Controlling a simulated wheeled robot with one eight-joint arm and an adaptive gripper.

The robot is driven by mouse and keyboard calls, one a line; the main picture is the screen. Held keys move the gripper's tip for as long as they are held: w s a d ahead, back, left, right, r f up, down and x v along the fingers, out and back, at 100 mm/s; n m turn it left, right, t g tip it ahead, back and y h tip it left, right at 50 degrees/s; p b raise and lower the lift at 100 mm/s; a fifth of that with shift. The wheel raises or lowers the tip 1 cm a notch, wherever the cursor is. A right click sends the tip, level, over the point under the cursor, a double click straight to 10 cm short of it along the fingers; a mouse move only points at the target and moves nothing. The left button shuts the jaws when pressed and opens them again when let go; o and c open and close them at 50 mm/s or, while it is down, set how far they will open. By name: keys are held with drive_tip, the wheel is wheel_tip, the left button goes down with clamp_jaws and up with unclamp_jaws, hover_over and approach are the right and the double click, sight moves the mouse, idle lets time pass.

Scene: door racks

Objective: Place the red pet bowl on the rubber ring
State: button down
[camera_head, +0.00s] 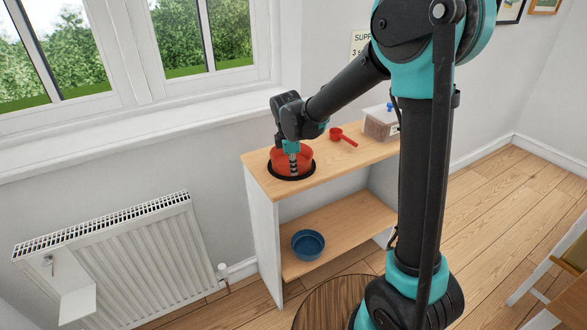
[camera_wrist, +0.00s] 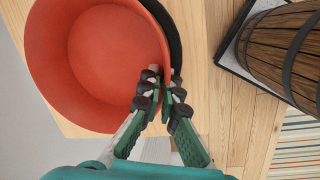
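The red pet bowl (camera_head: 304,160) is at the left end of the shelf unit's wooden top, over the black rubber ring (camera_head: 291,179). Black ring shows along the bowl's front in the head view. In the wrist view, the bowl (camera_wrist: 95,60) looks upright and empty, and a dark strip of ring (camera_wrist: 176,45) shows beyond its right side. I cannot tell whether the bowl touches the ring or is just above it. My gripper (camera_head: 293,172) points down at the bowl's near side. In the wrist view, its fingers (camera_wrist: 163,90) are close together, one each side of the rim, pinching it.
A red scoop (camera_head: 343,136) and a clear bin with a blue-knobbed lid (camera_head: 382,122) stand right of the bowl. A blue bowl (camera_head: 308,244) sits on the lower shelf. A wooden barrel (camera_wrist: 285,50) stands on the floor. A radiator (camera_head: 125,260) is at left.

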drive_tip(key=shift+f, duration=0.15)
drive_tip(key=c, duration=2)
unclamp_jaws()
wheel_tip(320, 180, up, 12)
drive_tip(key=s, duration=0.2)
drive_tip(key=s+d+f+m, duration=0.4)
drive_tip(key=d+m, duration=0.1)
drive_tip(key=d, duration=0.3)
drive_tip(key=s+d+f+m, duration=0.3)
drive_tip(key=d+m, duration=0.2)
drive_tip(key=d, duration=0.3)
drive_tip(key=s+d+f+m+t, duration=0.2)
drive_tip(key=s+d+f+m, duration=0.6)
drive_tip(key=s+d+m, duration=0.1)
drive_tip(key=s+m, duration=0.1)
drive_tip(key=s, duration=0.1)
drive_tip(key=shift+s+f+y, duration=0.2)
drive_tip(key=shift+s+y, duration=0.15)
drive_tip(key=shift+y, duration=0.05)
